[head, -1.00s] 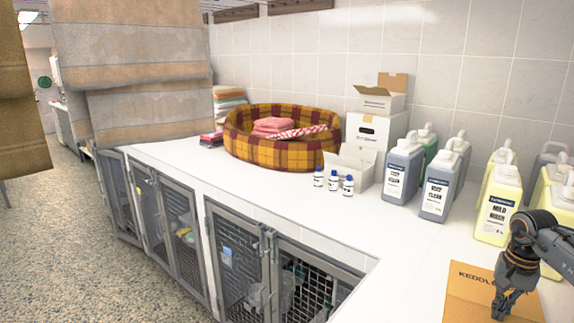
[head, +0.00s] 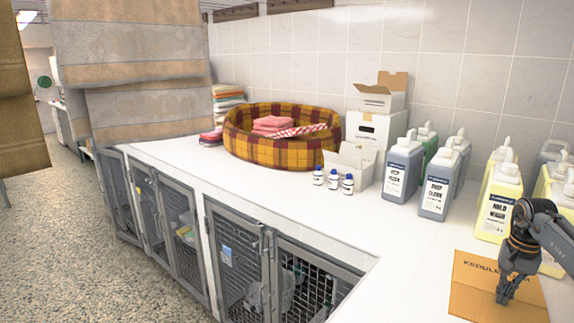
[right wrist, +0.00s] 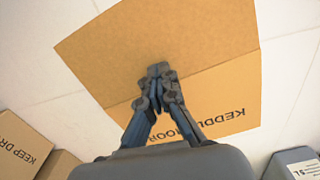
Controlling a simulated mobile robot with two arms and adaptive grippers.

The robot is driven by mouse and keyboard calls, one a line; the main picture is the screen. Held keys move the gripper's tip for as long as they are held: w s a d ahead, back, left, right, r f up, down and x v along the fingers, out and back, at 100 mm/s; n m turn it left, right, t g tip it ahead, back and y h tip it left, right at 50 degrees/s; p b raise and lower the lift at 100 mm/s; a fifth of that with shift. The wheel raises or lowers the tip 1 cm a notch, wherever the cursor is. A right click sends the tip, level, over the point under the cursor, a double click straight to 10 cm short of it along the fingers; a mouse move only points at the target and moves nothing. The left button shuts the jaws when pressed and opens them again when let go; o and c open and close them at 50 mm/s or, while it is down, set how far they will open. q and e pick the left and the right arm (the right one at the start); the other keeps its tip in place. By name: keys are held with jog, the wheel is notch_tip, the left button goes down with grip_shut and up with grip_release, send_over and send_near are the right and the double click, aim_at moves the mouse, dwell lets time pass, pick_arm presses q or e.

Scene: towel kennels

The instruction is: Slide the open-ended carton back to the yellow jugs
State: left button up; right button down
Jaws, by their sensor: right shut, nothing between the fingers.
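The open-ended carton (head: 470,292) is brown with a printed name, and lies on the white counter at the lower right of the head view. It also fills the middle of the right wrist view (right wrist: 200,40). The yellow jugs (head: 497,207) stand just behind it, partly hidden by my right arm. My right gripper (head: 503,300) is shut and empty, pointing down at the carton. In the right wrist view its closed fingertips (right wrist: 160,70) overlap the carton; I cannot tell how firmly they touch. My left gripper is not in view.
Grey jugs (head: 436,185) stand left of the yellow ones. Small bottles (head: 333,181), white boxes (head: 376,135) and a plaid pet bed (head: 270,152) are farther along the counter (head: 300,212). Another carton (right wrist: 22,145) shows in the wrist view. The counter left of the carton is clear.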

jog(key=shift+w+d, duration=0.25)
jog(key=shift+w, duration=0.1)
jog(key=shift+r, duration=0.1)
notch_tip(320, 180, up, 8)
jog(key=p, duration=0.6)
jog(key=shift+p, duration=0.35)
